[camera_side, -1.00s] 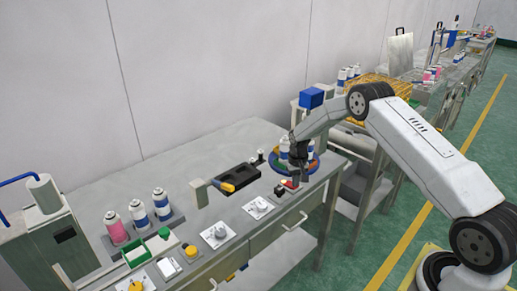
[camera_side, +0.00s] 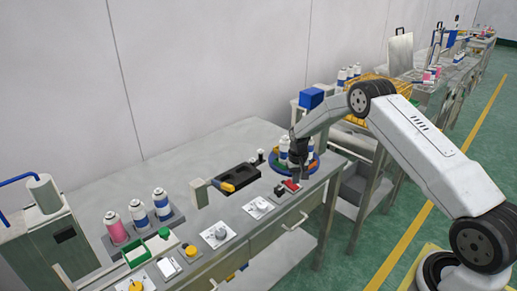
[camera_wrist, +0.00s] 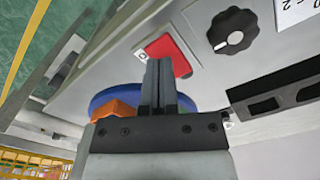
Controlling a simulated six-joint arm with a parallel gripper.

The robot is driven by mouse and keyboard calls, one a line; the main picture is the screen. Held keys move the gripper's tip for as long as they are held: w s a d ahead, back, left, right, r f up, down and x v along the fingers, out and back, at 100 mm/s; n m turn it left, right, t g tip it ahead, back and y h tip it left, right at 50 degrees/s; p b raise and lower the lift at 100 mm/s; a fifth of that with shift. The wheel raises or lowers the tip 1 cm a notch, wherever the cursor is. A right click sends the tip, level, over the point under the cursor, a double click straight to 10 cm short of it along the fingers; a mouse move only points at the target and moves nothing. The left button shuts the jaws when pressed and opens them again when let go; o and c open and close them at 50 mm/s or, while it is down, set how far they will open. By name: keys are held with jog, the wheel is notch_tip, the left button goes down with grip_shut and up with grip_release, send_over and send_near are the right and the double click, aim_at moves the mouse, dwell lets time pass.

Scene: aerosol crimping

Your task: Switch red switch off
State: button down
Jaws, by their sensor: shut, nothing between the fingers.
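The red switch (camera_side: 291,184) sits on the bench top near its front edge, and it also shows in the wrist view (camera_wrist: 169,55) as a red square plate. My gripper (camera_side: 301,178) is shut and empty, close above or at the red switch in the side view. In the wrist view the closed fingers (camera_wrist: 159,66) overlap the lower part of the switch and hide some of it. I cannot tell whether the fingertips touch it, nor read the switch's on or off state.
A black knob (camera_wrist: 232,31) is right of the switch in the wrist view. A blue round tray (camera_side: 314,164) with cans stands just behind my gripper. A black holder (camera_side: 232,176), panels with knobs (camera_side: 218,235) and several cans (camera_side: 138,214) are further left.

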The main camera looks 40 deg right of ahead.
aim_at(295, 187)
jog(key=shift+r, duration=2.05)
jog(key=shift+r, duration=0.15)
notch_tip(295, 187, up, 5)
jog(key=shift+f, duration=0.1)
jog(key=shift+a, duration=0.1)
jog(key=s+a+r+n+t, duration=0.1)
jog(key=s+a+r+n, duration=0.1)
jog(key=s+a+r, duration=0.3)
jog(key=s+a+r+n, duration=0.1)
jog(key=s+a+r, duration=0.1)
jog(key=s+a, duration=0.45)
jog(key=s+a+n+t, duration=0.1)
jog(key=s+a+n, duration=0.2)
jog(key=s+a, duration=0.5)
jog(key=s+r, duration=0.1)
jog(key=s, duration=0.4)
jog(key=shift+s+a+t, duration=0.15)
jog(key=shift+a+t, duration=0.05)
jog(key=shift+t, duration=0.1)
